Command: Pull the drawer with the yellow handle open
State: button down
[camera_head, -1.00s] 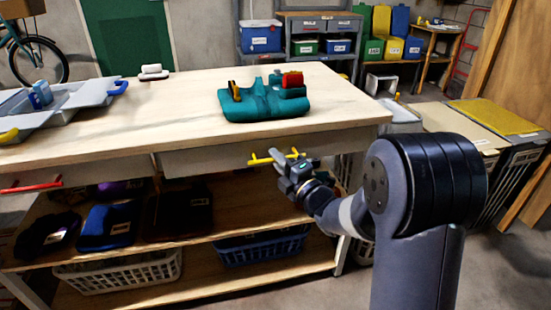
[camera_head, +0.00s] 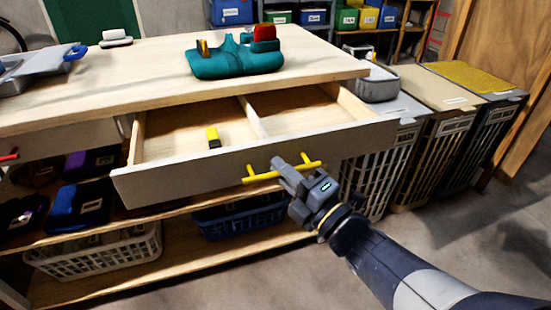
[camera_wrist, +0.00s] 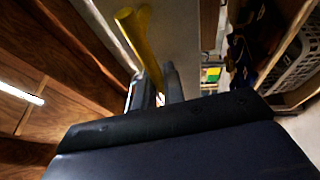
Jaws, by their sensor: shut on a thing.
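The drawer (camera_head: 230,160) under the workbench stands open, pulled well out from the bench front. Its inside shows a divider and a small yellow and black item (camera_head: 213,138) in the left compartment. The yellow handle (camera_head: 258,177) is a bar on the drawer's grey front. My gripper (camera_head: 291,171) is shut on the handle near its middle. In the wrist view the yellow handle (camera_wrist: 139,40) runs down between the fingers, and the fingertips are partly hidden by the gripper body.
The workbench top (camera_head: 130,75) carries a teal tray-like piece (camera_head: 235,60) near its right end. A second drawer with a red handle (camera_head: 9,155) is at left. Baskets sit on the lower shelf. Tall hampers (camera_head: 425,150) stand close on the right. Floor in front is clear.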

jog(key=shift+s+d, duration=0.15)
jog(key=shift+s, duration=0.45)
jog(key=c, duration=1.5)
grip_release()
jog(key=shift+f, duration=0.1)
